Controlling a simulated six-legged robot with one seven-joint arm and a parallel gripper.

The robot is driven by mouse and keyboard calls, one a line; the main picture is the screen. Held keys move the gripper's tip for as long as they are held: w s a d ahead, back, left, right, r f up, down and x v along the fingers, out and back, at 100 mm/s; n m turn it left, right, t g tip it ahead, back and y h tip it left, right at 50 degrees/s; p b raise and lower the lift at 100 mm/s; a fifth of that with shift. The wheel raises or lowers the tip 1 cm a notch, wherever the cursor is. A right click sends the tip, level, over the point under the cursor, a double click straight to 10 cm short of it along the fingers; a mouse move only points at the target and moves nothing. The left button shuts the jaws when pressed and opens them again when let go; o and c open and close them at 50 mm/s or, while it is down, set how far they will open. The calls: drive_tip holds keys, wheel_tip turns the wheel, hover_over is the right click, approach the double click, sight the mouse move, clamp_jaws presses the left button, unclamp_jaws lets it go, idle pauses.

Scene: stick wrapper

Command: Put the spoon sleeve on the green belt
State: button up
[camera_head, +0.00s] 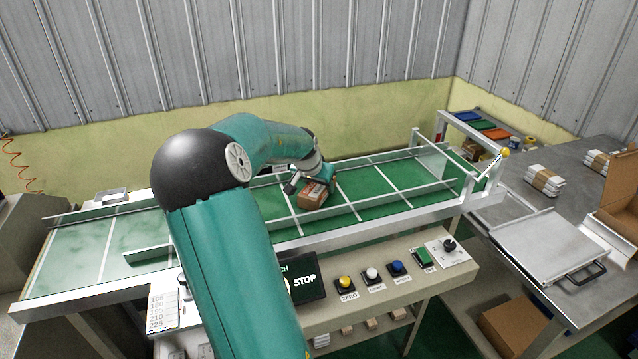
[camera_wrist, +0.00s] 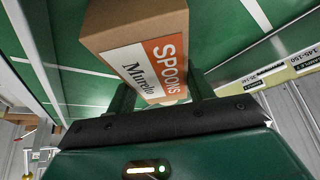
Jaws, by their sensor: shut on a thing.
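The spoon sleeve is a brown cardboard box (camera_head: 313,194) with an orange and white label. In the wrist view the sleeve (camera_wrist: 140,27) shows the words "SPOONS" and "Murello". My gripper (camera_wrist: 160,100) is shut on it, with one dark finger on each side of the box. In the head view my gripper (camera_head: 296,184) holds the sleeve over the middle of the green belt (camera_head: 375,185), between two white cross lines. The box looks close to the belt surface. I cannot tell whether it touches.
White rails run along the belt, and a white frame (camera_head: 460,150) stands at its right end. A button panel with a STOP screen (camera_head: 303,280) is in front. A grey table (camera_head: 535,190) at right holds wrapped bundles, a metal tray and an open carton.

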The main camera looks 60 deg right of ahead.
drive_tip(key=shift+f, duration=0.1)
drive_tip(key=o, duration=1.1)
drive_tip(key=shift+o, duration=0.2)
